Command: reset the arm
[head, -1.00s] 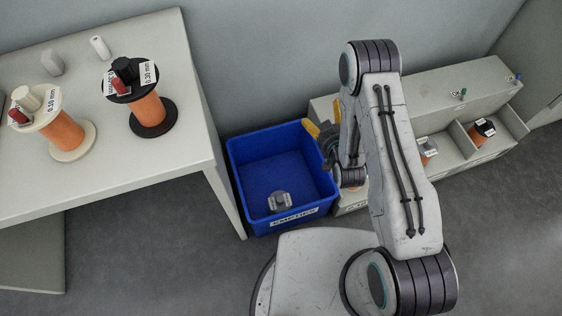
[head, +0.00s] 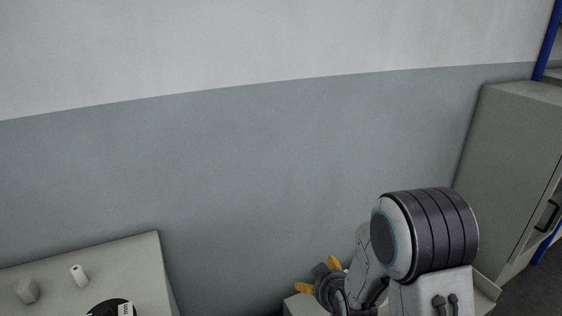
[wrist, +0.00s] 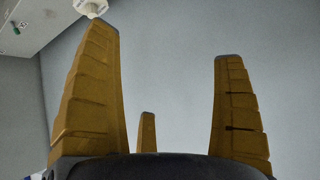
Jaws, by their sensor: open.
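My gripper (head: 319,274) has yellow fingers and shows low in the head view, left of my arm's dark ringed joint. In the wrist view my gripper (wrist: 164,45) has its fingers spread wide, with nothing between them but plain grey wall. It is open and empty.
A pale table (head: 140,265) at lower left holds a white cylinder (head: 79,275), a grey block (head: 27,291) and a black spool top (head: 108,308). A grey cabinet (head: 510,160) stands right. A white object (wrist: 91,6) shows near one fingertip.

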